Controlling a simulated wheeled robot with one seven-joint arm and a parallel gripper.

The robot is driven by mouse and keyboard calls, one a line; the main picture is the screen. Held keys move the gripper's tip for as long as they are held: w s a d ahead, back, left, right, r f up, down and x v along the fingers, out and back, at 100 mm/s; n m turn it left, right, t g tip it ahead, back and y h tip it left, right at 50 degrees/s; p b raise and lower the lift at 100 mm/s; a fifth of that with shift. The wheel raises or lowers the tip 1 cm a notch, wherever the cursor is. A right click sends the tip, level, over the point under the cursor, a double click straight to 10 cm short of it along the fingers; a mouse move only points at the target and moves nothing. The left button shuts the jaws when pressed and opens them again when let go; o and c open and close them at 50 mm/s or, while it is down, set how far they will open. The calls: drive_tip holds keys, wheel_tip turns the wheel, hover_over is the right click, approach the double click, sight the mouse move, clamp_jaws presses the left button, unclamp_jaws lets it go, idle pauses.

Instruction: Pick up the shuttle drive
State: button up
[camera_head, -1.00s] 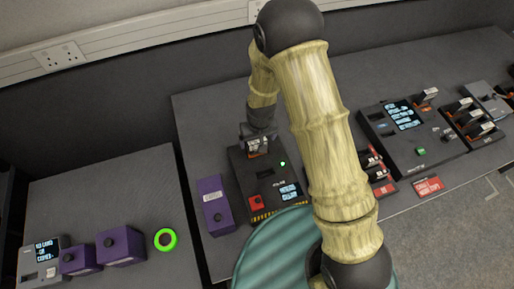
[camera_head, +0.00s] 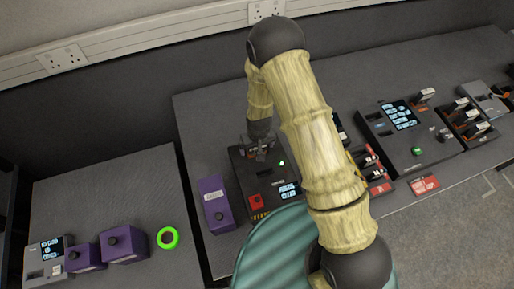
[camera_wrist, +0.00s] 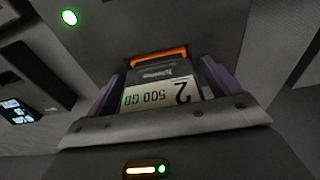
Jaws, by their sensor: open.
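The shuttle drive (camera_wrist: 158,98) is a dark cartridge with a white label reading "2" and "500 GB" and an orange strip along one edge. It sits at the black dock unit (camera_head: 265,182), which has a green light and a red block on it. My gripper (camera_wrist: 163,86) is open, with a purple finger on each side of the drive. I cannot tell if the fingers touch it. In the head view my gripper (camera_head: 259,149) is over the back of the dock, and it mostly hides the drive.
A purple box (camera_head: 215,206) stands close to the left of the dock. Another black console (camera_head: 408,130) and drive racks (camera_head: 468,117) are to the right. A left table holds purple boxes (camera_head: 122,243) and a green ring (camera_head: 168,238). A gap separates the tables.

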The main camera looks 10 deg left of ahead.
drive_tip(key=shift+a, duration=0.1)
drive_tip(key=c, duration=1.4)
drive_tip(key=shift+r, duration=0.1)
wheel_tip(320, 180, up, 10)
drive_tip(key=b, duration=0.2)
drive_tip(key=shift+b, duration=0.4)
